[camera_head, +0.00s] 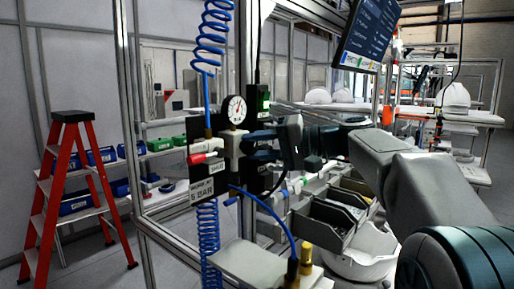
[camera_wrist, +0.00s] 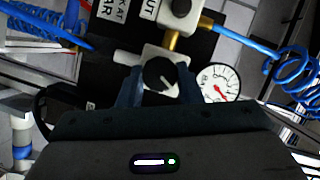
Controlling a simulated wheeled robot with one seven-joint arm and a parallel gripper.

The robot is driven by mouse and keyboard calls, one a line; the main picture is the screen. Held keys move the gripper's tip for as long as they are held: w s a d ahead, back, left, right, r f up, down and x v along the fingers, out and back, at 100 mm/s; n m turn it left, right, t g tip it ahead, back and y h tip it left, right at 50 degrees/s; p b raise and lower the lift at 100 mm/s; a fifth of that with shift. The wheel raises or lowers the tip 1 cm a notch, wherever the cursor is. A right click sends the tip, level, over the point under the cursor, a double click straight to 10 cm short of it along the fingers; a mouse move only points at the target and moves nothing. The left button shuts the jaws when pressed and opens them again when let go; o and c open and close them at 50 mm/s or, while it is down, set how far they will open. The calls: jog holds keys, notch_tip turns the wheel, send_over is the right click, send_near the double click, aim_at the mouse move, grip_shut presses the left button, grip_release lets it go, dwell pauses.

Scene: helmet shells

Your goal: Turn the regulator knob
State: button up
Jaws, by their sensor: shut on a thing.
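The regulator knob (camera_wrist: 160,74) is a round black knob with a pale pointer mark, on a light grey regulator body (camera_wrist: 150,53) in the wrist view. My gripper (camera_wrist: 160,85) has one finger on each side of the knob and is shut on it. In the head view my gripper (camera_head: 262,146) reaches in from the right to the regulator body (camera_head: 232,148), and it hides the knob there. A round white pressure gauge (camera_head: 234,110) with a red needle sits just above the regulator. The gauge also shows right of the knob in the wrist view (camera_wrist: 219,84).
Blue coiled hoses (camera_head: 208,235) hang above and below the panel. Grey bins (camera_head: 325,225) stand behind my arm. A red stepladder (camera_head: 75,190) stands at left.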

dwell(0.4)
jog(key=o, duration=1)
jog(key=b+v, duration=0.2)
jog(key=v, duration=1.2)
jog(key=shift+w, duration=0.1)
